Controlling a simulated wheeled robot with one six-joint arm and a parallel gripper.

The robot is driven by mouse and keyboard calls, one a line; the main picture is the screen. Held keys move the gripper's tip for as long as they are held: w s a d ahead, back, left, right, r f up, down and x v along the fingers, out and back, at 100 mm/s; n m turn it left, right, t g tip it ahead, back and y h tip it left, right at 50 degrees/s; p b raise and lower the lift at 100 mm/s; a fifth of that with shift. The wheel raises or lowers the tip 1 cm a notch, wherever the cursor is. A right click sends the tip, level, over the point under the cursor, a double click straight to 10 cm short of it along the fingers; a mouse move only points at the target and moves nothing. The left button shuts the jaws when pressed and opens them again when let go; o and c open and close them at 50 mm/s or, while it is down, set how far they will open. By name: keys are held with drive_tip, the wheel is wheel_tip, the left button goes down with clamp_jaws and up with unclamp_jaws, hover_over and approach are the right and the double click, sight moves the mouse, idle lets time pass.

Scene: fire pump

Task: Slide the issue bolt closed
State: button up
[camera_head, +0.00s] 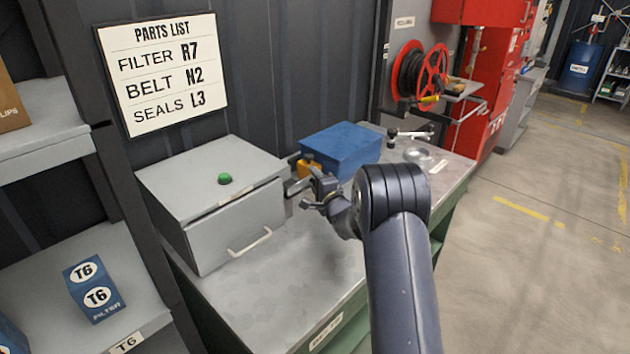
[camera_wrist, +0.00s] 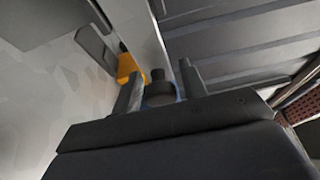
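My gripper (camera_head: 316,193) is at the right side of the grey box (camera_head: 190,195), above the metal bench. In the wrist view its two fingers (camera_wrist: 161,92) stand apart. A dark round knob (camera_wrist: 158,76) shows between them, with small gaps on each side. It may be the bolt's knob, but I cannot tell for sure. A dark flat piece (camera_wrist: 97,46) and a yellow-orange part (camera_wrist: 127,66) lie beyond the left finger. The yellow-orange part (camera_head: 304,168) also shows behind my gripper in the head view. The bolt's position is not clear.
The grey box has a green button (camera_head: 225,178) on top and a handle (camera_head: 250,243) in front. A blue box (camera_head: 341,147) stands behind my gripper on the bench (camera_head: 300,290). Shelves with a blue T6 filter box (camera_head: 94,288) are at left. Open floor lies right.

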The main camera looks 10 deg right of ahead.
clamp_jaws()
drive_tip(key=shift+s+a+f+b, duration=0.1)
drive_tip(key=shift+s+a+b, duration=0.5)
drive_tip(key=shift+a, duration=0.25)
drive_tip(key=shift+s+a+b, duration=0.5)
drive_tip(key=shift+s+a, duration=0.15)
drive_tip(key=shift+a, duration=0.2)
drive_tip(key=shift+o, duration=1)
unclamp_jaws()
drive_tip(key=shift+a, duration=0.1)
drive_tip(key=b, duration=0.2)
approach(303, 185)
drive_tip(key=shift+v, duration=0.85)
